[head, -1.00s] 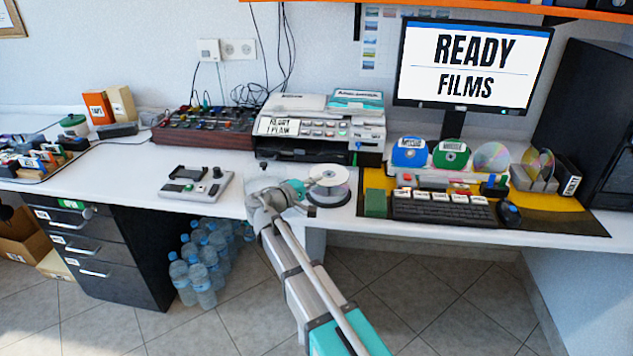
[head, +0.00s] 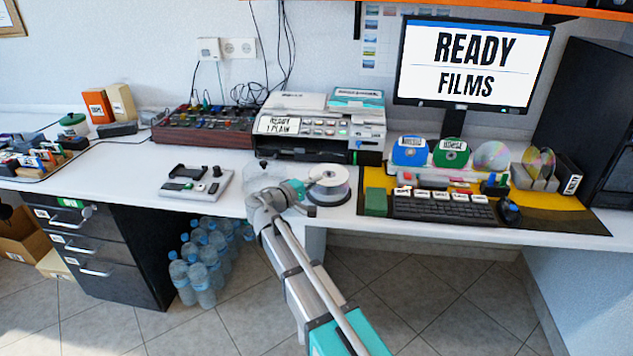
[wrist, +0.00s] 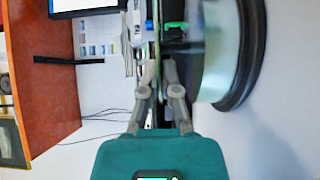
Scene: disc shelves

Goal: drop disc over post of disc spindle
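The disc spindle (head: 331,198) stands near the desk's front edge in the head view, with a pale, round stack on a dark base. In the wrist view the spindle (wrist: 222,55) lies on its side at the right. My gripper (head: 302,188) is at the left side of the spindle's top in the head view. In the wrist view its fingers (wrist: 159,75) are close together on a thin, edge-on line that appears to be the disc (wrist: 157,40). The disc seems level and just above the stack, with a narrow gap.
A printer (head: 318,130) stands behind the spindle. A control box (head: 195,187) is to the left. A yellow mat with a keyboard (head: 443,208), a green block (head: 376,203) and standing discs (head: 451,153) is to the right.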

